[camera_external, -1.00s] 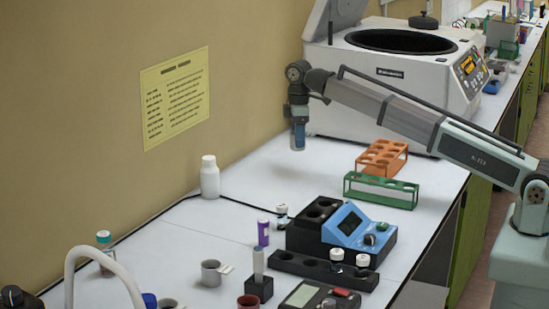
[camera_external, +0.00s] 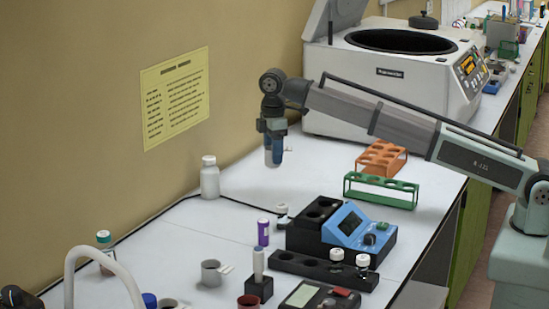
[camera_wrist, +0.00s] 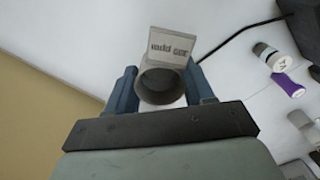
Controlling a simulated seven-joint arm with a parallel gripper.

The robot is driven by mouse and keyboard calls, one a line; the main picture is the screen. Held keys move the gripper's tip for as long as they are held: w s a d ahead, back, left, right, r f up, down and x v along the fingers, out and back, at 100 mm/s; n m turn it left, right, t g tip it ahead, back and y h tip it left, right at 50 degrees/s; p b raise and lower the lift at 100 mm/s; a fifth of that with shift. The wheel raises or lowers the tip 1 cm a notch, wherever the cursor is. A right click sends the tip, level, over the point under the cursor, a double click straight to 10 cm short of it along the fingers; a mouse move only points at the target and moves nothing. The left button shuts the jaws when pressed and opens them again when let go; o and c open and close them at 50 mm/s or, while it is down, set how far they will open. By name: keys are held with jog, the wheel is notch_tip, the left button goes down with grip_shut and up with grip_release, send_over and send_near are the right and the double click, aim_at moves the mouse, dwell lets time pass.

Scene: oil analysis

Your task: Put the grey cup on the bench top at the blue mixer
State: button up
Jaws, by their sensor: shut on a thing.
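My gripper (camera_external: 273,160) points down above the back of the bench, between the white bottle and the orange rack. In the wrist view my gripper (camera_wrist: 160,88) is shut on a grey cup (camera_wrist: 159,84), one finger on each side, with its pale lettered tab facing away from the wrist. In the external view the held cup is hard to make out against the fingers. The blue device with a screen and knob (camera_external: 362,228), which I take for the blue mixer, stands on the bench top to the lower right of my gripper, joined to a black block with wells (camera_external: 305,238).
A white bottle (camera_external: 209,178) stands left of my gripper; orange (camera_external: 382,157) and green (camera_external: 381,192) racks stand right. A purple tube (camera_external: 263,232), another grey cup (camera_external: 211,274), a red cup (camera_external: 249,302) and a black rail (camera_external: 310,268) are nearer the front. Bare bench lies below my gripper.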

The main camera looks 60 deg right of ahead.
jog(key=s+a+m, duration=0.2)
jog(key=s+a, duration=0.1)
jog(key=a, duration=1)
jog(key=s+a+m, duration=0.2)
jog(key=s+a, duration=0.2)
jog(key=a, duration=1)
jog(key=s+a+m, duration=0.1)
jog(key=s+a, duration=0.2)
jog(key=a, duration=1)
jog(key=shift+m, duration=0.3)
jog(key=shift+a+f, duration=0.1)
jog(key=shift+f, duration=4.65)
jog(key=shift+f, duration=0.15)
jog(key=o, duration=1)
jog(key=shift+o, duration=0.2)
notch_tip(320, 180, up, 12)
jog(key=shift+r, duration=0.2)
